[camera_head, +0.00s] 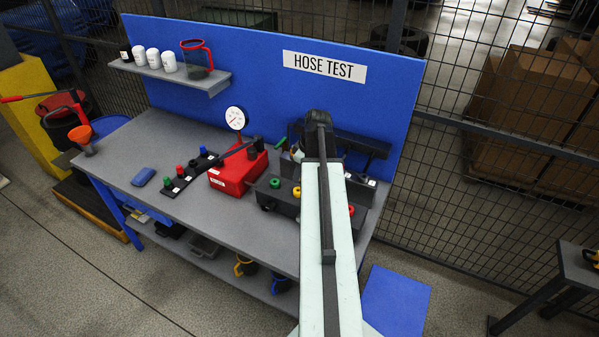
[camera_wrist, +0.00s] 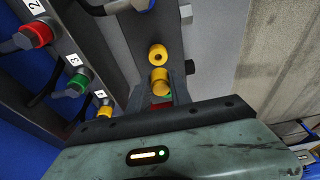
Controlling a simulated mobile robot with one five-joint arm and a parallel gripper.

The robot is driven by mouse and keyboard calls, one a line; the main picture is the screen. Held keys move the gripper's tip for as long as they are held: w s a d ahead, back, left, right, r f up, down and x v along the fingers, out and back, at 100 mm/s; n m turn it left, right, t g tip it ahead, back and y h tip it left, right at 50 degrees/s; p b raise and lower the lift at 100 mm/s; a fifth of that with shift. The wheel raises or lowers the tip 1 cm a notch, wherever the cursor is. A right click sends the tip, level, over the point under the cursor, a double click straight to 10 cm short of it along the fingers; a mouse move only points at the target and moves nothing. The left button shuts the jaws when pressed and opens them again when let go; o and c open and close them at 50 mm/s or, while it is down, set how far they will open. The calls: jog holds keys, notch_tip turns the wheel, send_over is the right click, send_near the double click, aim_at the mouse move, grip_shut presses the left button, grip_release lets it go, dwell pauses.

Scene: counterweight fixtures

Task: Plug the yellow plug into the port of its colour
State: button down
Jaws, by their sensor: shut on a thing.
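My gripper (camera_wrist: 164,90) is shut on the yellow plug (camera_wrist: 160,77), a short cylinder seen close up in the wrist view. A yellow ring with a dark hole, the yellow port (camera_wrist: 158,52), lies just above the plug in that picture. I cannot tell whether the two touch. In the head view the yellow port (camera_head: 297,191) sits on top of the dark port block (camera_head: 283,200), with a green port (camera_head: 275,182) to its left and a red port (camera_head: 350,210) to its right. There my own arm hides the gripper and plug.
A dark rail with numbered red (camera_wrist: 38,34) and green (camera_wrist: 75,87) fittings runs along the left of the wrist view. A red tester box (camera_head: 232,176) with a gauge (camera_head: 236,118) stands left of the block.

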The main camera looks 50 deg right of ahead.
aim_at(300, 191)
jog(key=shift+s+b+x, duration=0.15)
jog(key=shift+b+x, duration=0.55)
jog(key=shift+b, duration=0.05)
jog(key=shift+s+b+x, duration=0.15)
jog(key=shift+b+x, duration=0.55)
jog(key=shift+d+f, duration=0.1)
jog(key=shift+f, duration=0.1)
jog(key=shift+f+b, duration=0.7)
jog(key=shift+b, duration=0.1)
jog(key=shift+f+b, duration=0.65)
jog(key=shift+f, duration=0.05)
jog(key=shift+s+f, duration=0.1)
